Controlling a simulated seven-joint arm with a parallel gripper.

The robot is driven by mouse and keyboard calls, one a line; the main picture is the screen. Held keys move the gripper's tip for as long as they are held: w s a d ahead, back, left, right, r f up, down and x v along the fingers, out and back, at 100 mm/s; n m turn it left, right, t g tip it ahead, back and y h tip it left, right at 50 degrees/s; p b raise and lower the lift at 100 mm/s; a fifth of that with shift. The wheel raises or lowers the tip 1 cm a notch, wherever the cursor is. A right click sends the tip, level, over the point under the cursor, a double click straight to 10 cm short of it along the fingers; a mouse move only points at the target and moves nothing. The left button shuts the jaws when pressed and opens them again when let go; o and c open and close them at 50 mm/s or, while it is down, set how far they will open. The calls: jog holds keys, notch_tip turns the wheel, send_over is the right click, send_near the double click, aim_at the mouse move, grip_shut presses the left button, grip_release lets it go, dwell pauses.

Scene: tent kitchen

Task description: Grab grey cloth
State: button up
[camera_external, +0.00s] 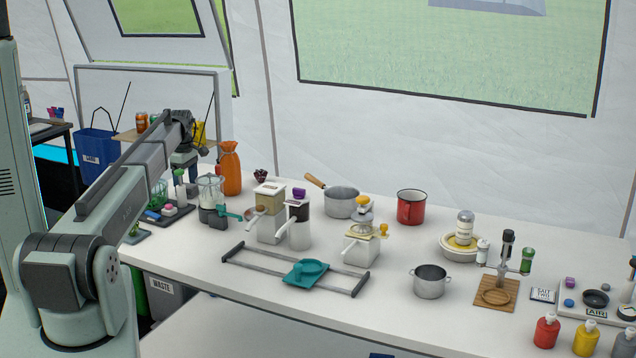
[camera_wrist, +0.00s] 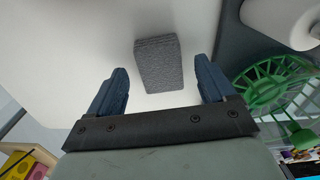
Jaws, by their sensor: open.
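The grey cloth (camera_wrist: 158,64) shows in the wrist view as a folded, textured grey block on a white surface. It lies ahead of my gripper (camera_wrist: 160,68), between the lines of the two blue fingers. The fingers are apart, with clear gaps on both sides of the cloth. I cannot tell how far above the cloth they are. In the external view my gripper (camera_external: 185,160) is at the far left end of the white table, pointing down. I cannot make out the cloth there; the arm and nearby items may hide it.
A green wire basket (camera_wrist: 275,95) stands close to the right finger in the wrist view, on a dark tray. A white rounded object (camera_wrist: 280,20) is at upper right.

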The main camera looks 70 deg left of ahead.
jog(key=shift+f, duration=0.8)
jog(key=shift+c, duration=0.5)
jog(key=c, duration=0.9)
jog(key=shift+c, duration=0.2)
